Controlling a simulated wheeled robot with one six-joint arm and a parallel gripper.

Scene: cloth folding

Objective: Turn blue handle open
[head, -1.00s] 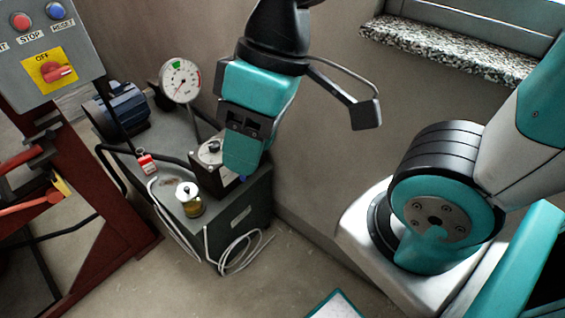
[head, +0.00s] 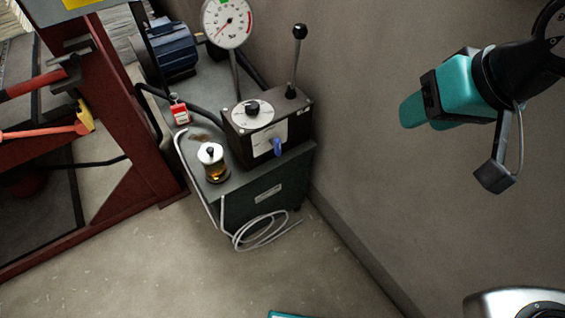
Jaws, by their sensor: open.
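The blue handle (head: 277,147) is a small lever on the front face of a dark control box (head: 240,133). It points roughly up and down in the picture, and nothing covers it. My gripper (head: 408,112) is at the upper right, in front of the bare wall and well to the right of the box. Its teal fingers point left and overlap in this view, so the gap between them is hidden. It touches nothing and holds nothing that I can see.
The box stands on a grey cabinet (head: 262,200) beside a pressure gauge (head: 228,22), a black-knobbed lever (head: 298,60) and a small oil jar (head: 214,165). A coiled white hose (head: 262,232) lies at the cabinet's foot. A red frame (head: 150,165) stands left. Space right of the cabinet is clear.

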